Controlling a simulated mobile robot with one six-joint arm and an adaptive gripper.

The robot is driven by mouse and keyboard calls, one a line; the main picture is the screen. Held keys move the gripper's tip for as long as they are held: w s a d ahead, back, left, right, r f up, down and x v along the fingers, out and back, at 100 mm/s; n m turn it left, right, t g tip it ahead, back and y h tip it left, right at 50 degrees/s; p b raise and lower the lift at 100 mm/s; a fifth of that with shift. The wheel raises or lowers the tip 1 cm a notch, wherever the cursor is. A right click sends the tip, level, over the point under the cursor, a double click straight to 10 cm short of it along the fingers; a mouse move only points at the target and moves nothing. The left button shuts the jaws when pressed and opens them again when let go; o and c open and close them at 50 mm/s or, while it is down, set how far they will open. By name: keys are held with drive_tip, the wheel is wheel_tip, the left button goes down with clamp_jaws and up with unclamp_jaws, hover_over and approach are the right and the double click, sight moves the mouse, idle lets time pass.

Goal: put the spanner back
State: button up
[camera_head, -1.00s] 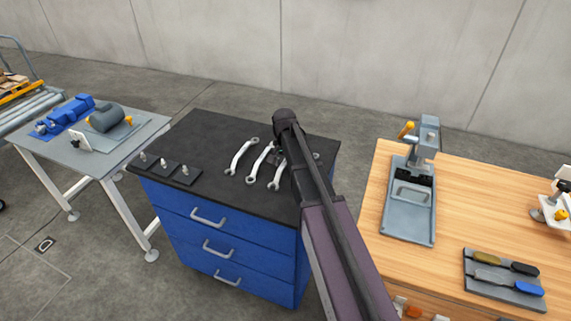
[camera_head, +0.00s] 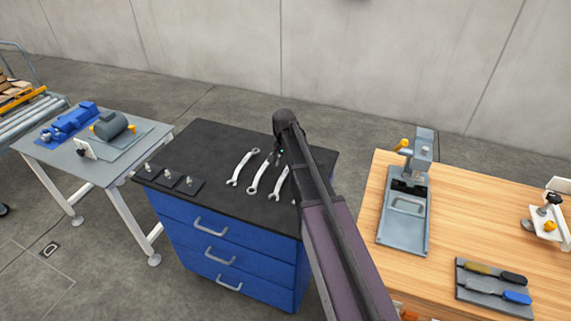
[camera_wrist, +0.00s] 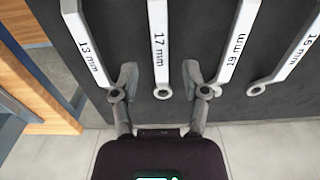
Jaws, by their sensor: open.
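Several silver spanners lie side by side on the black top (camera_head: 215,150) of a blue drawer cabinet. In the wrist view they are marked 13 mm (camera_wrist: 83,45), 17 mm (camera_wrist: 159,48) and 19 mm (camera_wrist: 237,48), with another at the right edge (camera_wrist: 290,60) whose mark is hard to read. My gripper (camera_wrist: 160,76) is open and empty. Its fingers appear on either side of the 17 mm spanner's ring end, overlapping the neighbouring spanners' ends in the picture. I cannot tell its height above them. In the head view my arm hides the rightmost spanner almost entirely.
A wooden bench (camera_head: 400,275) stands to the right, with a grey fixture (camera_head: 405,215) and a tool tray (camera_head: 490,298). A grey table (camera_head: 60,152) with a motor stands left.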

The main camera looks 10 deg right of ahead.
sight(284, 174)
wheel_tip(284, 174, up, 7)
drive_tip(key=p, duration=0.6)
drive_tip(key=shift+f, duration=0.2)
idle(0.5)
drive_tip(key=s+n, duration=0.6)
drive_tip(key=s, duration=1.6)
drive_tip(key=shift+d+n, duration=0.25)
drive_tip(key=shift+n, duration=0.15)
